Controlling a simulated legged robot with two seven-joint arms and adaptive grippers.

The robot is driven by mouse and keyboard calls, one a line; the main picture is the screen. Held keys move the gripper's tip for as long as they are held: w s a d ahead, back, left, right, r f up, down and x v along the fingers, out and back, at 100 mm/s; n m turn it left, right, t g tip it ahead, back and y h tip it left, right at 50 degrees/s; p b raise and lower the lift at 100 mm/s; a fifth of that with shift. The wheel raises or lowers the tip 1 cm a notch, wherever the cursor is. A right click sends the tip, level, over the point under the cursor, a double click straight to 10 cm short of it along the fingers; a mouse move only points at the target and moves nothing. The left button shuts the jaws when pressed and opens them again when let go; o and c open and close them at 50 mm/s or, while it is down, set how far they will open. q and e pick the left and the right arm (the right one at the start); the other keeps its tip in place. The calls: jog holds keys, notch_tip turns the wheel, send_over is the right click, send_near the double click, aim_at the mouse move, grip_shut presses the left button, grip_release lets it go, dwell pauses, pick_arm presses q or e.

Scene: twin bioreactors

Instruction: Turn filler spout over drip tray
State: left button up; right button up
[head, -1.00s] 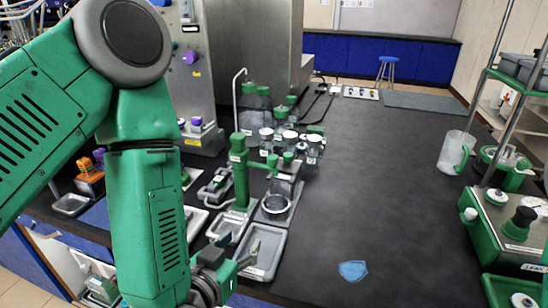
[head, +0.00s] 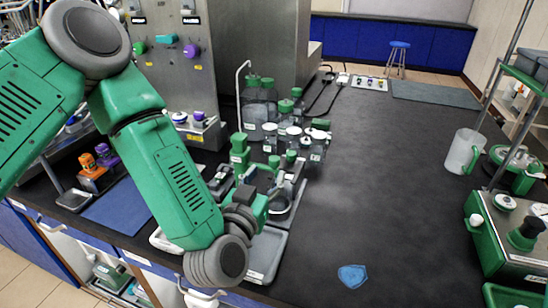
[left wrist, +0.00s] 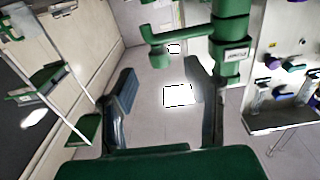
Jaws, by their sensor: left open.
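The green filler post (head: 238,152) stands near the counter's left side, its spout arm (head: 262,167) reaching right toward a clear vessel (head: 281,203). In the head view my left gripper (head: 262,206) is just in front of the post and partly hides the vessel. A grey tray (head: 268,252) lies in front.
Several lidded bottles (head: 293,138) stand close behind the spout. A blue piece (head: 352,276) lies at the front of the counter. A clear jug (head: 462,152) and a green-and-grey device (head: 510,235) stand at the right. The counter's middle is clear.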

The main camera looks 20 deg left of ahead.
aim_at(274, 165)
pick_arm(q)
jog(key=w, duration=0.4)
jog(key=shift+w+d+r, duration=0.1)
jog(key=shift+w+d, duration=0.1)
jog(key=shift+d, duration=0.05)
jog(key=shift+w+a, duration=0.1)
jog(key=shift+w, duration=0.45)
jog(key=shift+w+a, duration=0.1)
jog(key=shift+a, duration=0.05)
grip_shut()
